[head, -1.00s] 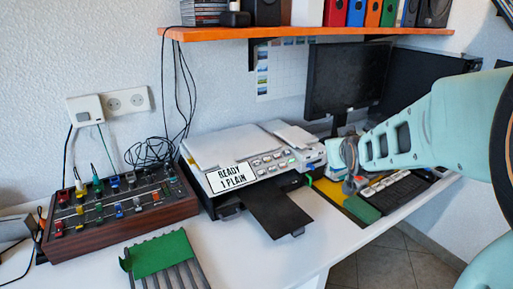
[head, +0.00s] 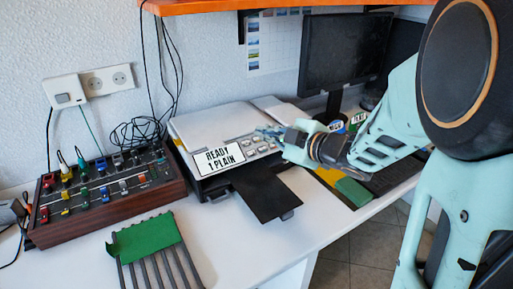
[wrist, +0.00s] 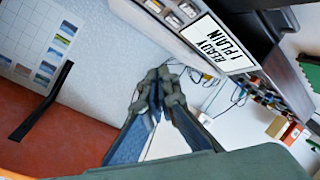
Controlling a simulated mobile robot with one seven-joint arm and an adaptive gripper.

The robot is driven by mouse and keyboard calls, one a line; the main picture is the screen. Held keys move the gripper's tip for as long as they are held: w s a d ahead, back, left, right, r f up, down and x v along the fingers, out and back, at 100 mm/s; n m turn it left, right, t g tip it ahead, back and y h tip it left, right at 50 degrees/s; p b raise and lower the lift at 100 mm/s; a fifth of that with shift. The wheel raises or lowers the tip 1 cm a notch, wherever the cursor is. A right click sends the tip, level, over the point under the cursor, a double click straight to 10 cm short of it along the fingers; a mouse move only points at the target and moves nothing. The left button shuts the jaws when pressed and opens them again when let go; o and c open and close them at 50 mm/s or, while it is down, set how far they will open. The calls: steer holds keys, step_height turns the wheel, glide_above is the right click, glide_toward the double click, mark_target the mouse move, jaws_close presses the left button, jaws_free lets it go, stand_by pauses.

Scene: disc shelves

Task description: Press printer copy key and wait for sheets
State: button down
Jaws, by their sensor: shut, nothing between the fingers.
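The printer (head: 212,124) stands on the white desk with a grey-white lid. Its label (head: 218,160) reads "READY 1 PLAIN"; the label also shows in the wrist view (wrist: 222,45). A group of keys (head: 258,149) sits to the right of the label, partly behind my gripper. The black output tray (head: 265,193) sticks out in front and looks bare. My gripper (head: 267,132) is shut and empty at the right end of the key panel. In the wrist view its fingertips (wrist: 158,88) meet, apart from the keys (wrist: 181,13) in the picture. I cannot tell whether it touches a key.
A mixer (head: 105,195) with coloured knobs stands left of the printer. A green-and-grey rack (head: 150,245) lies at the front. A monitor (head: 345,55) and a keyboard (head: 395,175) are at the right. An orange shelf (head: 230,5) hangs above. Desk between rack and tray is clear.

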mark_target(251, 153)
steer(key=shift+f, duration=0.1)
steer(key=shift+w+a+f+b, duration=0.4)
steer(key=shift+w+f+b, duration=0.2)
steer(key=shift+f+b, duration=0.6)
steer(key=shift+w+a+f+b, duration=0.4)
steer(key=shift+w+f+b, duration=0.15)
steer(key=shift+f+b, duration=0.65)
steer(key=shift+w+a+f+b, duration=0.4)
steer(key=shift+w+f+b, duration=0.2)
steer(key=shift+f+b, duration=0.55)
steer(key=shift+f, duration=0.3)
steer(key=shift+w+a+f, duration=0.1)
steer(key=shift+w+f, duration=0.1)
steer(key=shift+f, duration=0.1)
steer(key=shift+w+a+f+b, duration=0.15)
steer(key=shift+f+b, duration=0.2)
steer(key=shift+b, duration=0.05)
steer(key=shift+r, duration=0.1)
steer(key=shift+s+d+r+p, duration=0.25)
steer(key=shift+s+r+p, duration=0.1)
steer(key=shift+r+p, duration=0.3)
